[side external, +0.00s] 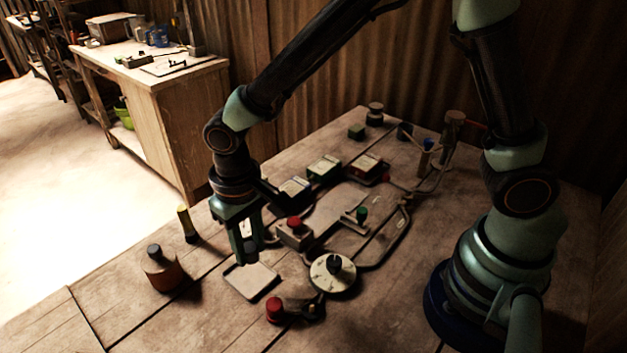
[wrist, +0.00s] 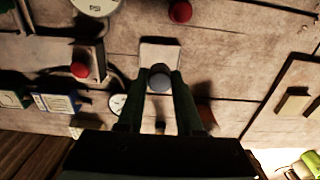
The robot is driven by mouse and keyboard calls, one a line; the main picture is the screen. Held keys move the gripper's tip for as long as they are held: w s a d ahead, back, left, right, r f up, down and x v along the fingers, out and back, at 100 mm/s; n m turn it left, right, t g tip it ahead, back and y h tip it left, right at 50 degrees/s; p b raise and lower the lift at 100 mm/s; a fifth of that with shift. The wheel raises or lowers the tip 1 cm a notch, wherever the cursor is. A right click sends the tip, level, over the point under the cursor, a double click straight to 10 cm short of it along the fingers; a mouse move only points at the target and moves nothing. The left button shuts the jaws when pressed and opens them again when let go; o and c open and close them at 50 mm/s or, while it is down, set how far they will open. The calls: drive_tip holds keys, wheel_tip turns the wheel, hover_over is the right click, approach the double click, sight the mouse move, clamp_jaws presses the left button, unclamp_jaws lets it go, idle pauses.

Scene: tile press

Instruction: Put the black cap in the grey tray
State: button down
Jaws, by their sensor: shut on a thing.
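My gripper (side external: 250,258) points down over the far edge of the grey tray (side external: 249,287). It is shut on a round dark cap (wrist: 159,77), which I take to be the black cap; its top looks grey in the wrist view. In the side view the fingers partly hide the cap. In the wrist view the gripper (wrist: 158,88) and cap overlap the near end of the pale tray (wrist: 160,50). The visible part of the tray is empty. I cannot tell the exact height of the cap above it.
An orange-brown bottle with a dark top (side external: 162,272) and a yellow-topped cylinder (side external: 187,224) stand left of the tray. A round dial with a black knob (side external: 333,273) and a red knob (side external: 275,309) lie to its right. The front-left tabletop is clear.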

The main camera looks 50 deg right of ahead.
sight(257, 282)
drive_tip(key=shift+f, duration=3.5)
drive_tip(key=shift+f, duration=0.15)
drive_tip(key=c, duration=0.8)
unclamp_jaws()
drive_tip(key=shift+c, duration=0.2)
wheel_tip(257, 282, up, 12)
drive_tip(key=shift+r, duration=0.2)
drive_tip(key=s+d+r+t, duration=0.2)
drive_tip(key=d+r, duration=0.4)
drive_tip(key=d, duration=0.4)
drive_tip(key=s+d+r+t, duration=0.3)
drive_tip(key=d+r, duration=0.3)
drive_tip(key=d, duration=0.4)
drive_tip(key=shift+d+t, duration=0.15)
drive_tip(key=shift+t, duration=0.15)
